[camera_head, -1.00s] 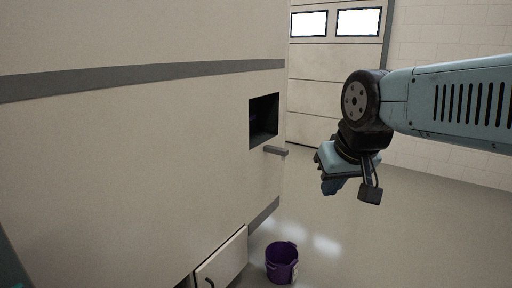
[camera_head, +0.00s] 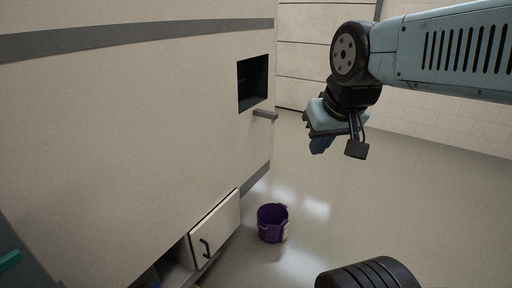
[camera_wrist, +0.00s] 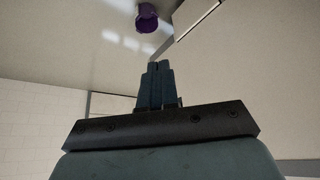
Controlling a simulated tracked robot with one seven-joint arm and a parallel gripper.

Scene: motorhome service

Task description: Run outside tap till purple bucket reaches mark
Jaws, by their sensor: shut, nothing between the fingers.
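The purple bucket (camera_head: 272,224) stands upright on the floor beside the motorhome wall; it also shows at the top of the wrist view (camera_wrist: 147,20). Its mark and water level cannot be made out. A dark square recess (camera_head: 253,83) is open in the motorhome side, with a small grey ledge or spout (camera_head: 265,114) at its lower right edge. The tap inside is too dark to tell. My gripper (camera_head: 319,146) hangs in the air to the right of the recess, well above the bucket. Its fingers (camera_wrist: 155,84) are closed together and empty.
A low locker door (camera_head: 215,229) with a dark handle stands open left of the bucket, with a compartment (camera_head: 172,268) beside it. The motorhome wall (camera_head: 120,130) fills the left. The floor (camera_head: 420,200) to the right is clear.

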